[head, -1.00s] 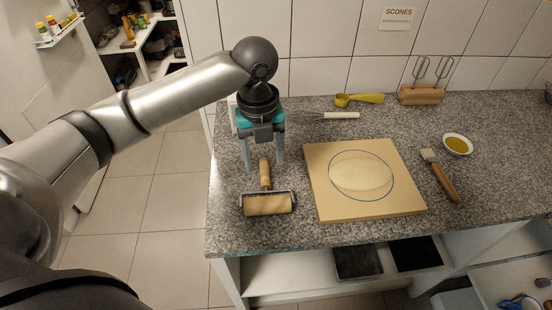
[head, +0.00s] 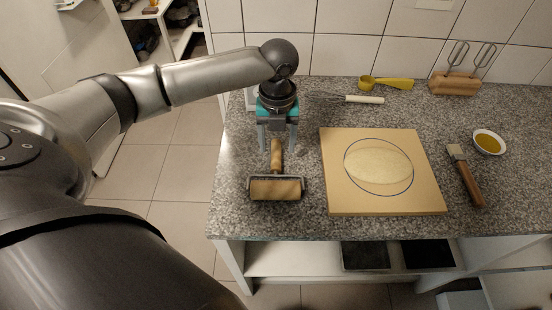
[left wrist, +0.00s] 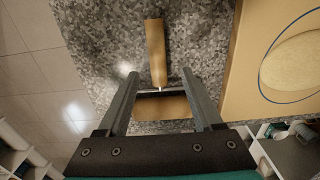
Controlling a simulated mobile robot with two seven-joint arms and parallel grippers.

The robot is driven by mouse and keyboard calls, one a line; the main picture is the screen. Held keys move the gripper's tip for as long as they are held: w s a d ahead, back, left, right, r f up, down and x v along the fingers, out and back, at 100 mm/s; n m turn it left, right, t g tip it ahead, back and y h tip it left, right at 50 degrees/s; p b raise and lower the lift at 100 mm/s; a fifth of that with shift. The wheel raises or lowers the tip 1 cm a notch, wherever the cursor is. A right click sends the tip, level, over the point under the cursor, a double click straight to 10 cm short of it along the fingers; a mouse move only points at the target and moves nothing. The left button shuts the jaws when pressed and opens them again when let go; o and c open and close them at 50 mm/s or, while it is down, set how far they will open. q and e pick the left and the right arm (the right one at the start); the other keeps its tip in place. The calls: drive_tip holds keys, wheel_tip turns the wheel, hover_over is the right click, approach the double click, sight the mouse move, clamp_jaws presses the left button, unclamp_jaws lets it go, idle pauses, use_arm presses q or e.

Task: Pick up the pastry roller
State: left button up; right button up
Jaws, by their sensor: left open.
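The pastry roller (head: 275,188) lies on the speckled counter near its left end, its wooden handle (head: 277,153) pointing towards the wall. My left gripper (head: 278,148) points down over the handle, open, with one finger to each side of it in the head view. In the left wrist view the handle (left wrist: 155,52) runs between and beyond the fingertips of the open gripper (left wrist: 160,74). The roller's wooden barrel (left wrist: 163,107) is partly covered by the fingers there. I cannot tell the exact height of the fingertips above the counter. My right gripper is not in view.
A wooden board (head: 336,190) with a round of dough (head: 378,165) lies right of the roller. A brush (head: 467,178), a bowl of yellow liquid (head: 489,142), a whisk (head: 364,99) and a yellow scoop (head: 388,84) lie farther off. The counter's left edge is close.

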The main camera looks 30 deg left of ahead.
sight(276, 156)
use_arm(q)
drive_tip(key=f, duration=0.5)
drive_tip(key=shift+a+b, duration=0.2)
drive_tip(key=shift+b, duration=0.15)
drive_tip(key=shift+r, duration=0.1)
clamp_jaws()
drive_tip(key=shift+w, duration=0.1)
idle(0.8)
